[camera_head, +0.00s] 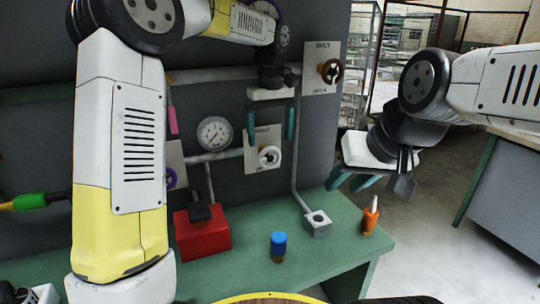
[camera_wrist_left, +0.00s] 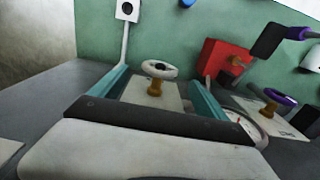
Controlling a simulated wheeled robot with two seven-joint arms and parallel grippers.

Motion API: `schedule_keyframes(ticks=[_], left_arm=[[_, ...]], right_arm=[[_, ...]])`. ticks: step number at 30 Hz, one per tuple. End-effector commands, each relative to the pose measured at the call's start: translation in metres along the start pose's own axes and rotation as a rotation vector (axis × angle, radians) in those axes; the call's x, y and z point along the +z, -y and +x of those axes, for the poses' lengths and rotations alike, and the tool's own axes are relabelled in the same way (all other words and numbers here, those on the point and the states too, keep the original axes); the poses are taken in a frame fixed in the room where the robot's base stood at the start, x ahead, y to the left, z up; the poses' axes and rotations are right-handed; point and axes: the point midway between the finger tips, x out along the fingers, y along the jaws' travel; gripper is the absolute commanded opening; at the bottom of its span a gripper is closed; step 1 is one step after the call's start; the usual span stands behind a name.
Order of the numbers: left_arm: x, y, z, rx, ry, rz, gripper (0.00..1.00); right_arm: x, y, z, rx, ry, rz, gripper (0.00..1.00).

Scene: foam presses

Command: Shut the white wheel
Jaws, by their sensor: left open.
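The white wheel (camera_head: 269,157) sits on a pale plate (camera_head: 254,135) on the dark panel, right of the gauge. In the left wrist view the white wheel (camera_wrist_left: 160,69) stands on a brass-coloured stem, between and beyond my finger lines. My left gripper (camera_head: 271,123) is open and empty, just above the wheel in the head view, its teal fingers spread apart. I see no contact with the wheel. My right gripper (camera_head: 352,180) is open and empty, to the right of the panel, its teal fingers pointing down.
A brown wheel (camera_head: 330,71) is on a lettered plate at upper right. A purple wheel (camera_head: 171,178) is partly hidden by my left arm. A gauge (camera_head: 215,133) and pipes lie close by. The green bench (camera_head: 330,246) holds a red box (camera_head: 203,238), blue-capped item (camera_head: 279,245) and orange bottle (camera_head: 370,217).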

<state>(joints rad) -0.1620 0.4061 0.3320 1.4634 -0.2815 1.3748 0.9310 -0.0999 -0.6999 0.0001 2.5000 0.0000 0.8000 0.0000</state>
Motion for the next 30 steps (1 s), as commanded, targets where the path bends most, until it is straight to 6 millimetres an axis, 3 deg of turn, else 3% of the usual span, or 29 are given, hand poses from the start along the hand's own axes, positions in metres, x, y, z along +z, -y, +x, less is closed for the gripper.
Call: schedule_keyframes(ticks=[5,16,28,30], left_arm=[[0.0,0.001,0.013,0.005,0.006,-0.001,0.86],[0.001,0.0,0.068,0.004,0.005,-0.001,0.86],[0.0,0.0,0.077,0.005,0.003,-0.002,0.86],[0.0,0.0,0.077,0.005,0.003,-0.002,0.72]], right_arm=[[0.0,0.0,0.0,0.0,0.0,0.0,0.36],[0.0,0.0,0.0,0.0,0.0,0.0,0.36],[0.0,0.0,0.0,0.0,0.0,0.0,0.36],[0.0,0.0,0.0,0.0,0.0,0.0,0.36]])
